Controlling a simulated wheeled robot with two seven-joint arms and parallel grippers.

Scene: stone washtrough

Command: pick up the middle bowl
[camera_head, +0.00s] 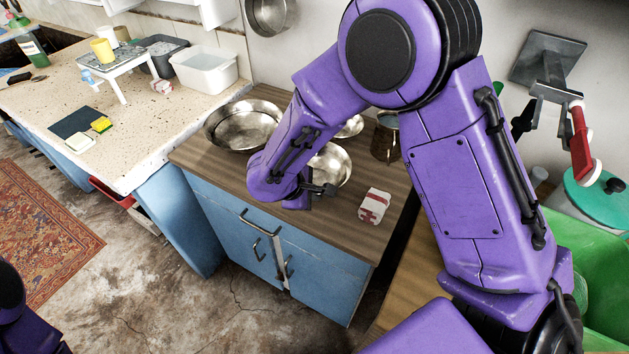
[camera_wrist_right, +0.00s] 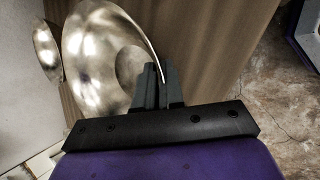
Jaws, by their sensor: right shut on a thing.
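The middle bowl (camera_head: 332,165), shiny metal, is at the wooden counter, partly hidden behind my right arm. My right gripper (camera_head: 322,190) is at its near rim. In the right wrist view, my right gripper (camera_wrist_right: 160,86) is shut on the rim of this bowl (camera_wrist_right: 95,50), one finger on each side of the wall. Whether the bowl touches the counter I cannot tell. A larger metal bowl (camera_head: 243,126) stands to the left, and a smaller one (camera_head: 350,127) shows behind my arm. My left gripper is out of view.
A red and white box (camera_head: 374,206) lies on the wooden counter (camera_head: 218,172), right of the bowl. A metal can (camera_head: 386,138) stands behind. A speckled worktop (camera_head: 60,95) with a white tub (camera_head: 204,70) is at left. A green bin (camera_head: 600,270) is at right.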

